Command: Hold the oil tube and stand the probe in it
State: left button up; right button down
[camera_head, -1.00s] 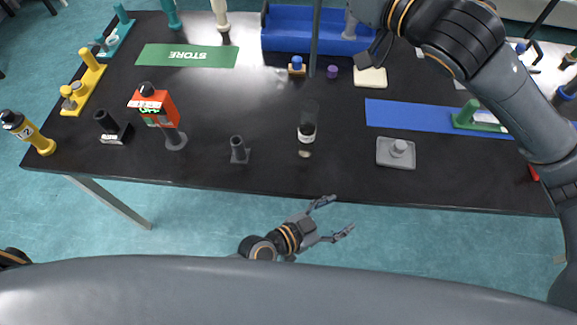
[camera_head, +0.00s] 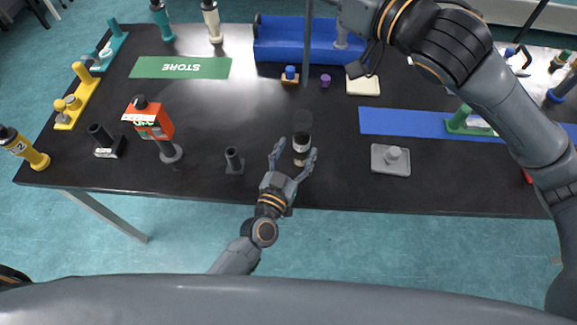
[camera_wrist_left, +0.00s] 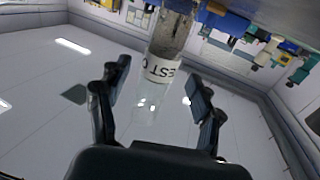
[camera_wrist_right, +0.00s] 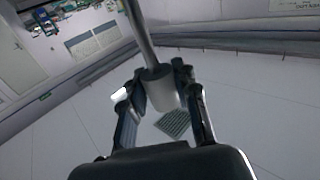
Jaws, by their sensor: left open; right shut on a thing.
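The oil tube (camera_head: 301,141), clear with dark contents and a white label, is near the table's front edge. My left gripper (camera_head: 292,158) is open with a finger on either side of it. In the left wrist view the tube (camera_wrist_left: 164,62) is between the spread fingers (camera_wrist_left: 158,80), with a gap on each side. The probe, a thin grey rod (camera_wrist_right: 140,35) with a thicker cylinder, is held in my right gripper (camera_wrist_right: 163,82), which is shut on that cylinder. A grey rod, apparently the probe (camera_head: 309,45), hangs behind the tube in the head view.
A small dark holder (camera_head: 234,160) stands left of the tube.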

aim_at(298, 147)
pick_arm(q)
jog(key=shift+x, duration=2.05)
jog(key=shift+c, duration=0.2)
jog(key=c, duration=1.3)
pick_arm(e)
jog(key=shift+f, duration=0.1)
notch_tip(298, 147, down, 24)
jog(key=shift+s, duration=0.1)
jog(key=c, duration=0.9)
grip_release()
jog(key=shift+c, duration=0.2)
